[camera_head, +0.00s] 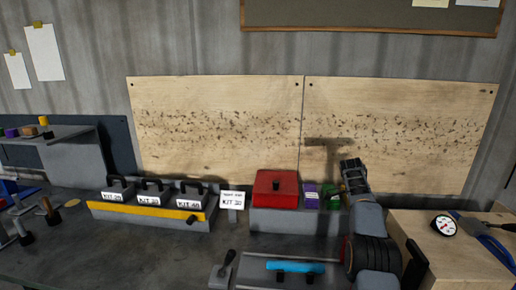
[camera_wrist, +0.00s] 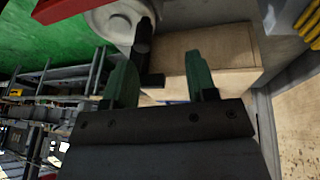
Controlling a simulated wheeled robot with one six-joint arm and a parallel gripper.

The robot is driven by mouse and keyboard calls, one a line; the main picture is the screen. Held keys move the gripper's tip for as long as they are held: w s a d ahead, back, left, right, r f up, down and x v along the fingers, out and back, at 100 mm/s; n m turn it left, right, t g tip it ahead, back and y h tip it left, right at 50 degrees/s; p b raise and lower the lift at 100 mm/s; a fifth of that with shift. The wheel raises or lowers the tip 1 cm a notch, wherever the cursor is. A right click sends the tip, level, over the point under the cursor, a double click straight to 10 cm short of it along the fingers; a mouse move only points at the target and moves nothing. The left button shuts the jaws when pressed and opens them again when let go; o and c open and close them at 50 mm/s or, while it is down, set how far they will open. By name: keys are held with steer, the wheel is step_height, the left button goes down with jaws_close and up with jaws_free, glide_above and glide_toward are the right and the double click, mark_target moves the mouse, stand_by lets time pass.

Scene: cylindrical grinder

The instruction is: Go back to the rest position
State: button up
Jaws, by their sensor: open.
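My gripper (camera_wrist: 160,85) shows in the wrist view with two green fingers set wide apart and nothing between them. In the head view my arm rises at the right of the bench, in front of the right wooden panel (camera_head: 405,125), and its end (camera_head: 353,170) is near the purple and green boxes. I cannot make out the fingers in the head view. In the wrist view a dark handle (camera_wrist: 143,45) on a pale round part (camera_wrist: 117,18) lies behind the left finger.
A red box (camera_head: 275,188) sits on a grey block beside a purple box (camera_head: 311,196). A grey tray with several kit boxes (camera_head: 155,194) and a "KIT 30" sign (camera_head: 232,201) stand left. A wooden box (camera_head: 440,250) with a dial gauge (camera_head: 444,225) is right. A blue bar (camera_head: 295,267) lies in front.

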steer(key=s+a+r+n+t+y, duration=0.1)
steer(key=s+a+n+t, duration=0.1)
steer(key=s+a+n, duration=0.5)
steer(key=s+a+r+n+t+y, duration=0.1)
steer(key=s+a+n, duration=0.6)
steer(key=s, duration=0.7)
steer(key=s+a+r+n+t+y, duration=0.1)
steer(key=s+a+n+t, duration=0.2)
steer(key=s+a+n, duration=0.4)
steer(key=s, duration=0.3)
steer(key=shift+s+a+t, duration=0.15)
steer(key=shift+s+t, duration=0.15)
steer(key=shift+s, duration=0.1)
